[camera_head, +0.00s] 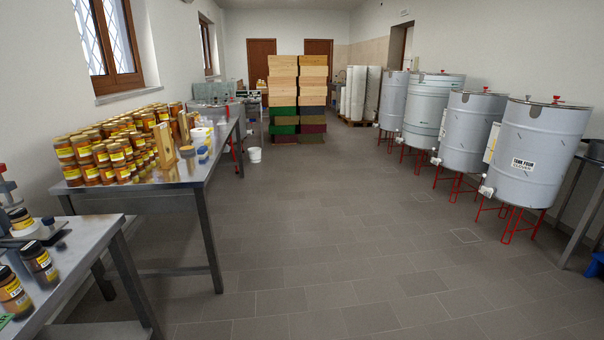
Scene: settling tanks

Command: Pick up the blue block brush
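I cannot clearly make out a blue block brush. A small item with blue on it (203,154) sits on the long steel table (212,165) at the left, near its right edge, beside a wooden frame. It is too small to tell whether it is the brush. Neither of my grippers is in view.
Honey jars (110,149) crowd the long table. A nearer steel table (92,243) at lower left holds a few jars. Grey tanks (535,150) on red stands line the right. The middle floor is clear.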

